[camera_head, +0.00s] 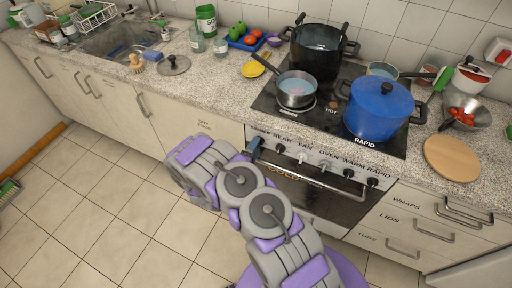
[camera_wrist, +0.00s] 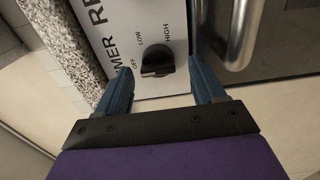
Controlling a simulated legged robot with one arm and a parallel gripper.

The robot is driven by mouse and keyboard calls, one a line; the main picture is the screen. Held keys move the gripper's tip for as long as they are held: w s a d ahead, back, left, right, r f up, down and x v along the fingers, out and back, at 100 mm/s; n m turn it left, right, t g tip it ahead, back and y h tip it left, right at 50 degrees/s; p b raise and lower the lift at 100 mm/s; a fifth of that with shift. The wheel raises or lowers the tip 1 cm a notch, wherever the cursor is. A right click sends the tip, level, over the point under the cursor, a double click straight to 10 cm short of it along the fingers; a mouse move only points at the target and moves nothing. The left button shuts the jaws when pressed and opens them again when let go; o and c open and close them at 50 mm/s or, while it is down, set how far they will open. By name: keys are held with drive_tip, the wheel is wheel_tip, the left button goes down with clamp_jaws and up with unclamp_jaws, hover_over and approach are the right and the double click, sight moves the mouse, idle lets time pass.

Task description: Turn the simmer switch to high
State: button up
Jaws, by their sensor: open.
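The simmer switch (camera_wrist: 157,58) is a black knob on the white stove panel, with OFF, LOW and HIGH printed around it. Its raised grip lies roughly crosswise, with its left end toward OFF. My gripper (camera_wrist: 159,70) is open, its two blue fingers on either side of the knob with a visible gap at each side. I cannot tell how deep the fingertips are. In the head view my gripper (camera_head: 255,147) is at the left end of the stove's knob row and hides the simmer switch.
The rear knob (camera_head: 281,148) is just right of my gripper. The oven handle (camera_wrist: 240,35) runs close to the right finger. A saucepan (camera_head: 296,97), a blue pot (camera_head: 378,113) and a black pot (camera_head: 316,62) stand on the hob (camera_head: 335,118). The tiled floor in front is clear.

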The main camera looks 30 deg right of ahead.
drive_tip(key=shift+x, duration=0.8)
drive_tip(key=shift+c, duration=0.3)
drive_tip(key=c, duration=1)
